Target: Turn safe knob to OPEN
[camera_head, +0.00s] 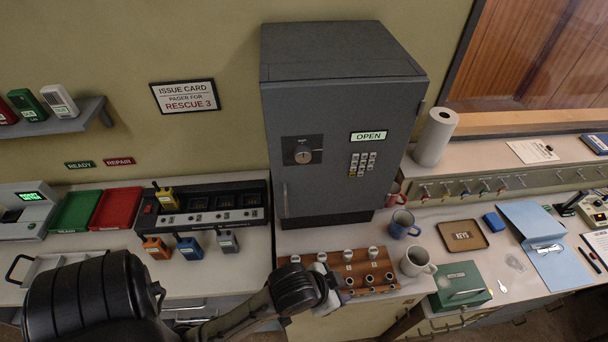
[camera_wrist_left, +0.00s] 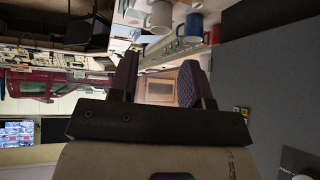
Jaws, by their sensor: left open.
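The dark grey safe (camera_head: 345,110) stands on the counter with its door closed. Its round knob (camera_head: 303,156) sits on a dark plate at the left of the door. An OPEN sign (camera_head: 368,136) and a keypad (camera_head: 362,163) are right of the knob. My left gripper (camera_head: 328,284) is low in front of the safe, below and apart from the knob, by the wooden rack. In the left wrist view its two fingers (camera_wrist_left: 158,78) are apart with nothing between them, and the safe's grey side (camera_wrist_left: 268,85) fills the right. My right gripper is not in view.
The wooden rack (camera_head: 370,290) with several pegs lies before the safe. Mugs (camera_head: 401,224) stand to its right, beside a green cash box (camera_head: 462,295). A charger with radios (camera_head: 210,205) is on the left.

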